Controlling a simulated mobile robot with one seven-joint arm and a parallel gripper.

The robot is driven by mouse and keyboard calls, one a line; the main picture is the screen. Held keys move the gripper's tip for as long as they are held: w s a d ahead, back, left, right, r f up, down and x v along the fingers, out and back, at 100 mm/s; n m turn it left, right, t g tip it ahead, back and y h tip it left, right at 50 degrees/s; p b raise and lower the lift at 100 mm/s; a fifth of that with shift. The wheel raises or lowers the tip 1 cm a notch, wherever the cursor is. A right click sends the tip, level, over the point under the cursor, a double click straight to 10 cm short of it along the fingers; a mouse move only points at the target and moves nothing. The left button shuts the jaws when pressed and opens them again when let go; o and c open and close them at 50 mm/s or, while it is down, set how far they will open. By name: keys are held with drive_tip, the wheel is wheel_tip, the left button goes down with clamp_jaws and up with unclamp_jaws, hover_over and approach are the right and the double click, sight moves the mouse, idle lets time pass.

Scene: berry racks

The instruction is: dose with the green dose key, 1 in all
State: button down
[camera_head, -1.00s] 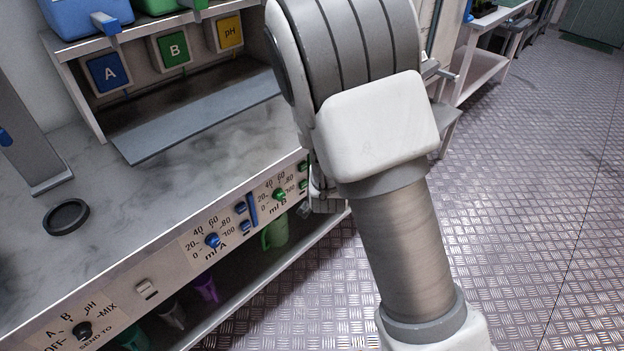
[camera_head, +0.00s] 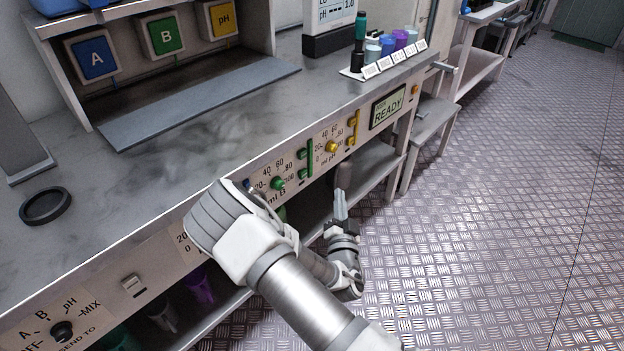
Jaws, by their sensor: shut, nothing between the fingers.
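The green dosing panel is on the bench front, with a round green dial (camera_head: 277,183) marked in ml, labelled B. Right of the dial sit two small green keys, an upper one (camera_head: 302,154) and a lower one (camera_head: 302,173), beside a green bar (camera_head: 309,158). I cannot read which is the dose key. My gripper (camera_head: 340,204) is shut and empty, its fingers pointing up in the picture. It appears below and right of the green keys, apart from them. My arm covers the blue panel's dial.
The yellow pH dial (camera_head: 331,146) and a display reading READY (camera_head: 388,107) are further right on the bench front. A selector knob (camera_head: 62,331) is at lower left. A rack of coloured cups (camera_head: 388,62) stands on the bench. The floor at right is clear.

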sight(303, 174)
drive_tip(key=shift+s+a+f+y, duration=0.15)
drive_tip(key=shift+s+f+y, duration=0.1)
drive_tip(key=shift+y, duration=0.05)
drive_tip(key=shift+n, duration=0.3)
drive_tip(key=w+a+b, duration=0.1)
drive_tip(key=w+a, duration=0.4)
drive_tip(key=a, duration=0.2)
drive_tip(key=shift+w, duration=0.25)
drive_tip(key=shift+b, duration=0.3)
idle(1.6)
drive_tip(key=shift+w+a, duration=0.25)
drive_tip(key=shift+a, duration=0.05)
drive_tip(key=shift+w+a+b, duration=0.3)
drive_tip(key=shift+a+b, duration=0.05)
drive_tip(key=shift+b, duration=0.1)
idle(0.8)
drive_tip(key=shift+s+d, duration=0.1)
drive_tip(key=shift+d, duration=0.05)
drive_tip(key=shift+s+d, duration=0.5)
drive_tip(key=shift+d, duration=0.05)
